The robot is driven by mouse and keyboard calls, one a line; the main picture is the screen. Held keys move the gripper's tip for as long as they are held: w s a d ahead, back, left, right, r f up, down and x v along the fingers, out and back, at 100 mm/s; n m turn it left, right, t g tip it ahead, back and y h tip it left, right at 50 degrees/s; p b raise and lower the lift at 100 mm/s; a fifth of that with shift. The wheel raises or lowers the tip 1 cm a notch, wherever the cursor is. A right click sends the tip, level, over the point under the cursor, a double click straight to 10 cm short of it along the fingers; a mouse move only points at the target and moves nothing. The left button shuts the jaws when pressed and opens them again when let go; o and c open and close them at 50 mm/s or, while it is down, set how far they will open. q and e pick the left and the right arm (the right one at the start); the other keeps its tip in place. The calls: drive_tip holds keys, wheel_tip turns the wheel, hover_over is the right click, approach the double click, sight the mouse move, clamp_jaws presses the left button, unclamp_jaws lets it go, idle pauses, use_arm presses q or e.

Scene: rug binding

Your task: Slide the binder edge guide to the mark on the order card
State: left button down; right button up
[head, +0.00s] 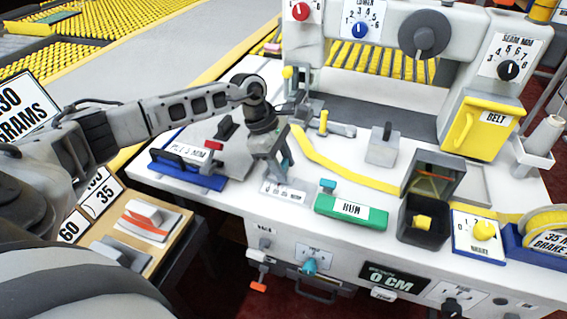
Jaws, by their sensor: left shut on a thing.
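My left gripper (270,165) reaches down over the white bench and is shut on the binder edge guide, which is mostly hidden by the fingers. A white card (26,103) at the far left reads "30" and "GRAMS", partly cut off. Below it, another card (98,190) shows "35" and "60", partly covered by my arm. I cannot tell which is the order card. My right gripper is not in view.
A green RUN block (351,212) and an open dark box (424,219) stand right of the gripper. A blue-based block (187,170) stands left. Yellow binding tape (345,176) runs behind. A yellow BELT cover (481,127) and dials are on the machine.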

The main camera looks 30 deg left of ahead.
use_arm(q)
drive_tip(key=shift+s+a+f+b, duration=0.1)
drive_tip(key=shift+a+f+b, duration=0.05)
drive_tip(key=shift+a+b, duration=0.25)
drive_tip(key=shift+a+r, duration=0.1)
drive_tip(key=shift+r, duration=0.1)
drive_tip(key=c, duration=0.8)
unclamp_jaws()
drive_tip(key=shift+c, duration=0.2)
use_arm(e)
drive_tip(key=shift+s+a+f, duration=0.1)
use_arm(q)
drive_tip(key=shift+r, duration=0.1)
drive_tip(key=b+v, duration=0.1)
drive_tip(key=v, duration=1.4)
drive_tip(key=shift+r, duration=0.35)
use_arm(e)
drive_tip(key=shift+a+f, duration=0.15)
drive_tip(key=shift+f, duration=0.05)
use_arm(q)
drive_tip(key=shift+s+a, duration=0.1)
